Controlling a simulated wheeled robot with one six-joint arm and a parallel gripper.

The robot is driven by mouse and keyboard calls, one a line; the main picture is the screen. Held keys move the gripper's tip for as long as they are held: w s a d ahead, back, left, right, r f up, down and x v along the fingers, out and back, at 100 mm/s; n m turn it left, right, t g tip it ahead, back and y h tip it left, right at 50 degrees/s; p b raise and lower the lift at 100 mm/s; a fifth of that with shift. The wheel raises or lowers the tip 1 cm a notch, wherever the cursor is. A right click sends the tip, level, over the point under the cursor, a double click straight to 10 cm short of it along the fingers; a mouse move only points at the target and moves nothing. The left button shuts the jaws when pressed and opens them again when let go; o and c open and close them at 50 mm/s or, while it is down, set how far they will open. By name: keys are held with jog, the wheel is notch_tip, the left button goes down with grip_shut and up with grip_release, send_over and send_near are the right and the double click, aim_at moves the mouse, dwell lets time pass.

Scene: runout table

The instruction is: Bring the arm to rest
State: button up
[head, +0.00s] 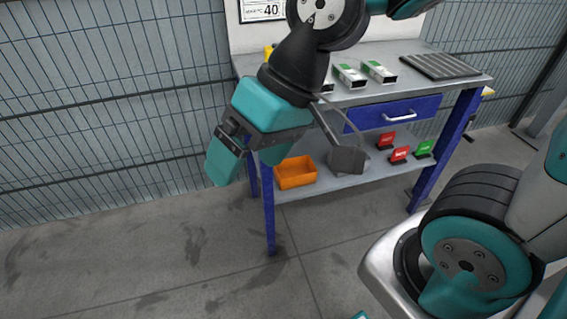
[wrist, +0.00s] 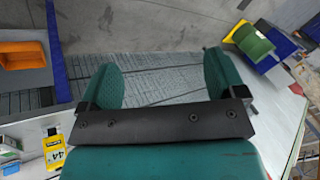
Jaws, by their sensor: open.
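My gripper (head: 246,166) hangs from my arm in front of the left end of the workbench, pointing down. Its two teal fingers stand apart with nothing between them. The wrist view shows the same open gripper (wrist: 164,80), with fence mesh and floor visible beyond the fingers. The fingers touch nothing that I can see.
The workbench (head: 433,92) carries small green-and-white boxes (head: 350,75) and a dark ribbed mat (head: 439,66). An orange bin (head: 296,172) and red and green items sit on its lower shelf (head: 330,183). Wire fence (head: 100,110) stands behind. The floor at left is clear.

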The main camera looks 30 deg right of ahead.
jog(key=s+n, duration=0.1)
jog(key=s+d+n+g+h, duration=0.1)
jog(key=s, duration=0.1)
jog(key=s+d+n, duration=0.1)
jog(key=shift+s+r, duration=0.15)
notch_tip(320, 180, up, 7)
jog(key=p, duration=0.7)
dwell(1.1)
